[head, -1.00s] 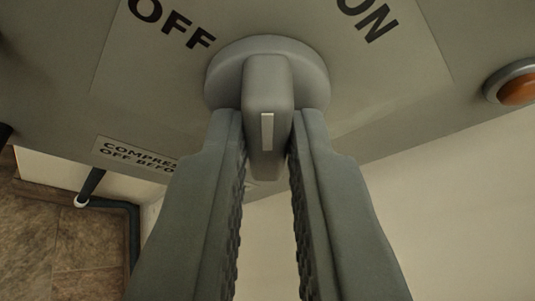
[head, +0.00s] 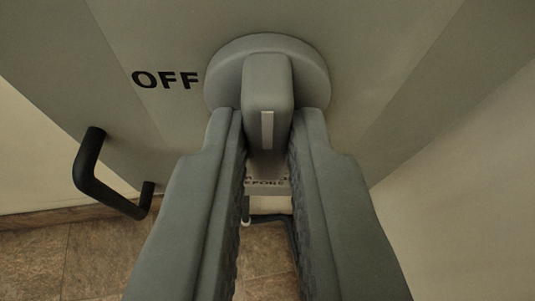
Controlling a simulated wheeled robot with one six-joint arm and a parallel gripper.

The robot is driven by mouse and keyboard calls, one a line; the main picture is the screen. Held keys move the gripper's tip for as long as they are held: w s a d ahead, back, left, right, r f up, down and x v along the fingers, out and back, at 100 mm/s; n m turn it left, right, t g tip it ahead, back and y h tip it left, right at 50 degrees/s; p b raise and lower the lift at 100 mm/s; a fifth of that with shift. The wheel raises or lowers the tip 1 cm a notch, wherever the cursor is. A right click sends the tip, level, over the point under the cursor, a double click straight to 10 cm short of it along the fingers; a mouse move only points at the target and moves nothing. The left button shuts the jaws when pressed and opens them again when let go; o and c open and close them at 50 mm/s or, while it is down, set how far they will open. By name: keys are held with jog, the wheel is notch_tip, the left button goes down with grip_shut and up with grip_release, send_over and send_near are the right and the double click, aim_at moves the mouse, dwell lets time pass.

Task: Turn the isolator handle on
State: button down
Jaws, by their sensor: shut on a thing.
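The isolator handle (head: 268,80) is a grey knob with a raised grip bar and a pale index line, on a round base against a grey panel (head: 190,35). My gripper (head: 267,130) is shut on the grip bar, one finger on each side. The word OFF (head: 165,79) is printed on the panel left of the knob and reads level in the picture. The ON word is not in view. The index line lies between my fingers and points down the picture.
A dark bent pull handle (head: 100,180) sticks out at the left. A small label (head: 266,184) shows partly between my fingers. A dark pipe (head: 272,218) runs below, above brown floor tiles (head: 105,255). A pale wall (head: 460,180) fills the right.

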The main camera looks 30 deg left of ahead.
jog(key=shift+m, duration=0.4)
jog(key=c, duration=1.4)
grip_release()
jog(key=shift+c, duration=0.2)
jog(key=shift+d, duration=0.1)
jog(key=v, duration=1.7)
jog(key=shift+d, duration=0.35)
jog(key=shift+r, duration=0.1)
